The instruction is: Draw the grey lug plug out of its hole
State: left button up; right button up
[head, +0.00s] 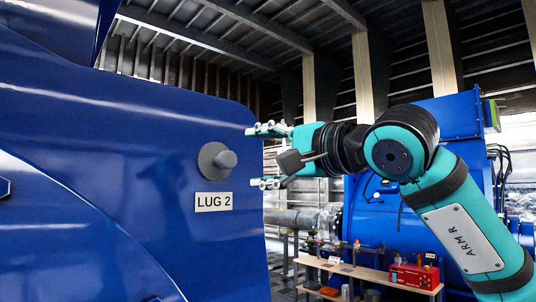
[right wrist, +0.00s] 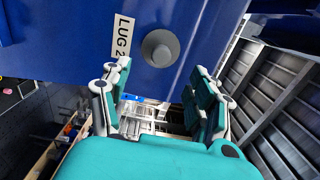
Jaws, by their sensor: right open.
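The grey lug plug (head: 217,160) sits in the side of the blue motor housing (head: 110,130), just above a white "LUG 2" label (head: 213,202). It has a round flange and a smaller knob standing out from it. In the right wrist view the plug (right wrist: 160,48) lies ahead of the fingers, roughly midway between them. My right gripper (head: 268,156) is open and empty, to the right of the plug, with its fingers pointing left at the housing. In the right wrist view its spread fingers (right wrist: 161,90) are apart from the plug. My left gripper is not in view.
A wooden bench (head: 370,272) with a red box (head: 414,275) and small items stands low behind my right arm. Another large blue machine (head: 455,120) stands at the back right. The space between my right gripper and the plug looks clear.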

aim_at(231, 158)
jog(key=p+x, duration=0.2)
jog(key=x, duration=0.1)
jog(key=p+x, duration=0.2)
jog(key=x, duration=0.2)
jog(key=p+x, duration=0.2)
jog(key=x, duration=0.2)
jog(key=shift+w+d+r, duration=0.2)
jog(key=shift+d+r, duration=0.15)
jog(key=shift+w+a+f, duration=0.15)
jog(key=shift+w+a, duration=0.3)
jog(key=shift+w, duration=0.15)
jog(key=shift+c, duration=0.2)
grip_shut()
jog(key=shift+s, duration=0.1)
